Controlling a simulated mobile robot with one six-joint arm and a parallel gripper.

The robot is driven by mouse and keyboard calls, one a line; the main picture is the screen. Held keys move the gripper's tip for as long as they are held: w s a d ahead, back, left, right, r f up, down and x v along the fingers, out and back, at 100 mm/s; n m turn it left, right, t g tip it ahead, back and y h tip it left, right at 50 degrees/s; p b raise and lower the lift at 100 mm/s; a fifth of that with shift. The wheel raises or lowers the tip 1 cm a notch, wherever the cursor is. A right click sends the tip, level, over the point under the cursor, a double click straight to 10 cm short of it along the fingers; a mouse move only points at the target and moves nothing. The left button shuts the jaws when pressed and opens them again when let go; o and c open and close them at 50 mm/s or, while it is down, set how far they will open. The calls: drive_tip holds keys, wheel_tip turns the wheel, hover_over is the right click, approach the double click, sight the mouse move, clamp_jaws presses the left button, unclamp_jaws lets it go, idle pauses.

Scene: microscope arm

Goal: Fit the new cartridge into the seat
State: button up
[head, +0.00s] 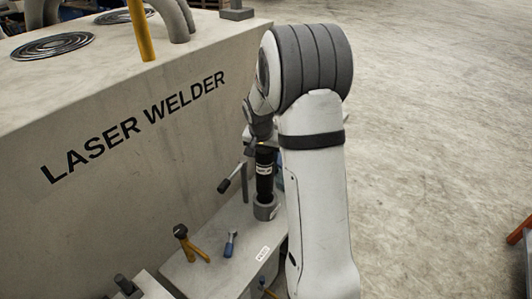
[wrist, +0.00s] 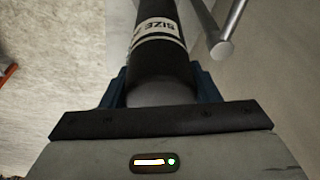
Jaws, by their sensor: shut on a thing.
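A black cylindrical cartridge (head: 264,176) with a pale label stands upright beside the laser welder in the head view. Its lower end meets a grey round holder (head: 266,211), which looks like the seat; I cannot tell how deep it sits or whether it is only above the opening. In the wrist view the cartridge (wrist: 158,58) shows a white band reading "SIZE". My gripper (wrist: 161,88) has its blue fingers shut on either side of the cartridge. In the head view the fingers are mostly hidden by my arm.
The laser welder (head: 130,135) forms a wall on the left. A lever (head: 231,178) sticks out beside the cartridge. The floor at right is open.

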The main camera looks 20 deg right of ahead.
sight(265, 182)
drive_tip(key=shift+f+b, duration=1.3)
drive_tip(key=shift+f, duration=0.45)
drive_tip(key=shift+b, duration=0.8)
idle(0.4)
drive_tip(key=shift+f+b, duration=4.25)
drive_tip(key=shift+f, duration=0.55)
drive_tip(key=o, duration=1.7)
drive_tip(key=shift+s, duration=0.1)
drive_tip(key=shift+o, duration=0.2)
